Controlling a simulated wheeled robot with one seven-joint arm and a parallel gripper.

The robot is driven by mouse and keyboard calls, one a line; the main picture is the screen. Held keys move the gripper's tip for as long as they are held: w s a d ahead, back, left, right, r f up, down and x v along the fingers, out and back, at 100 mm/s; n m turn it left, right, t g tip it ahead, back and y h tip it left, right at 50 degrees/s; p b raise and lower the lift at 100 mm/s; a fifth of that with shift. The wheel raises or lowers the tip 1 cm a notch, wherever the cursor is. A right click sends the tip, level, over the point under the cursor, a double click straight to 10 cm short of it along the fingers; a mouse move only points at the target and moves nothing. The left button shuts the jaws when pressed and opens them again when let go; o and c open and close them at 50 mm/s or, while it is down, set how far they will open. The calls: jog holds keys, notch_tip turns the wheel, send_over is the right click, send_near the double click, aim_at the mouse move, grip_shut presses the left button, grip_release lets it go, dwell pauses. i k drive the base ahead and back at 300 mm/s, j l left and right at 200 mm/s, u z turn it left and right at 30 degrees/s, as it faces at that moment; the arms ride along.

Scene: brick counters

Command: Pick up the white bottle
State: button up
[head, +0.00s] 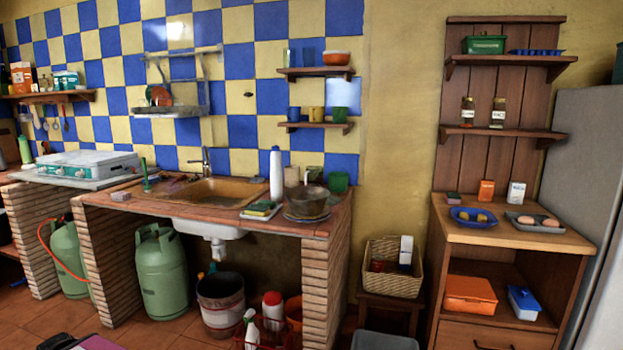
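A tall white bottle (276,173) stands upright on the tiled counter (180,222), just right of the sink and close to the back wall. Its front is clear in this view. Below the counter there are also a white bottle with a red cap (272,308) and a white spray bottle (250,330), whose lower parts are partly hidden by a red crate. My gripper cannot be made out in the head view. A dark and pink shape shows at the bottom left edge, too cut off to identify.
Right of the white bottle stand a beige cup (291,177), a stack of bowls and pans (309,203) and a green cup (338,182). A green sponge-like item (260,210) lies in front. The sink (198,190) is to the left. Small shelves (316,125) hang above.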

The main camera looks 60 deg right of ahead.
aim_at(275, 165)
jog(key=l+z, duration=0.15)
jog(key=z, duration=1.7)
jog(key=i+j+z, duration=0.1)
jog(key=j+z, duration=0.6)
jog(key=j, duration=2.4)
jog(key=i+j+z, duration=0.25)
jog(key=z, duration=0.15)
jog(key=i+j+z, duration=0.4)
jog(key=j+z, duration=0.4)
jog(key=i+l+u, duration=0.1)
jog(key=l+u, duration=0.2)
